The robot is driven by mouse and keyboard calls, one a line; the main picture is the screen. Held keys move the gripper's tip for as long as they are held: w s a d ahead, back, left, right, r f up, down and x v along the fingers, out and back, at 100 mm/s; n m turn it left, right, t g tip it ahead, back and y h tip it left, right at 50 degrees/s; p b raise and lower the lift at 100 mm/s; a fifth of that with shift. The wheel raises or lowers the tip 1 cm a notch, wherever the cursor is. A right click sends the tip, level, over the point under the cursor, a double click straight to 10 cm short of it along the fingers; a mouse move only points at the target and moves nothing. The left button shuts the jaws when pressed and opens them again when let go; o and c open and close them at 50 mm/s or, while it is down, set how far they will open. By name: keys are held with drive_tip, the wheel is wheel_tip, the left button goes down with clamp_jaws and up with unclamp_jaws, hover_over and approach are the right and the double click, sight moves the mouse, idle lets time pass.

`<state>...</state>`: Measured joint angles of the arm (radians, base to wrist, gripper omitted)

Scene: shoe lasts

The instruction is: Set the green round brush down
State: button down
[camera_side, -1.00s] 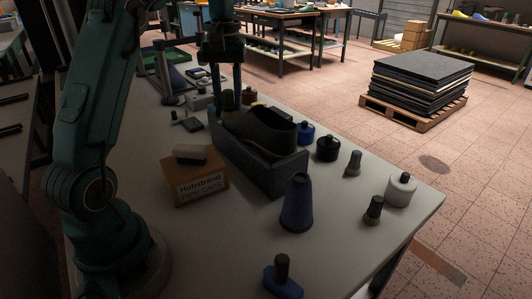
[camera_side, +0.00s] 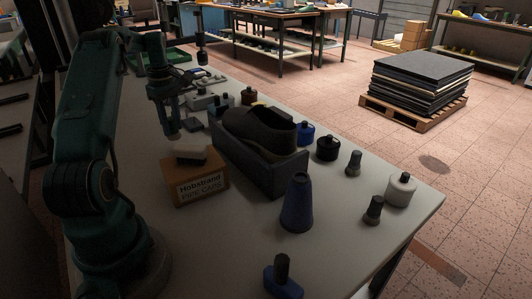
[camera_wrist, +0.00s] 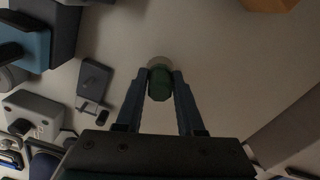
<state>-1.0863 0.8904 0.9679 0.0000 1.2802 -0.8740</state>
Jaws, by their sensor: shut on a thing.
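My gripper (camera_side: 170,112) is shut on the green round brush and holds it upright over the pale table, left of the dark shoe. In the wrist view the green round brush (camera_wrist: 160,84) sits between both fingertips (camera_wrist: 161,74), with its pale round lower end showing beyond them. In the side view the brush (camera_side: 172,133) is small and dark below the fingers. Whether its lower end touches the table I cannot tell.
A cardboard box (camera_side: 200,184) with a pale block on top stands in front. Small tools, including a dark one (camera_wrist: 94,78), lie nearby.

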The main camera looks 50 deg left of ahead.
sight(173, 129)
drive_tip(key=shift+f, duration=1.7)
drive_tip(key=shift+f, duration=0.2)
drive_tip(key=c, duration=0.5)
unclamp_jaws()
drive_tip(key=shift+r, duration=0.15)
wheel_tip(173, 129, up, 11)
drive_tip(key=shift+w+f, duration=0.1)
drive_tip(key=shift+r, duration=0.6)
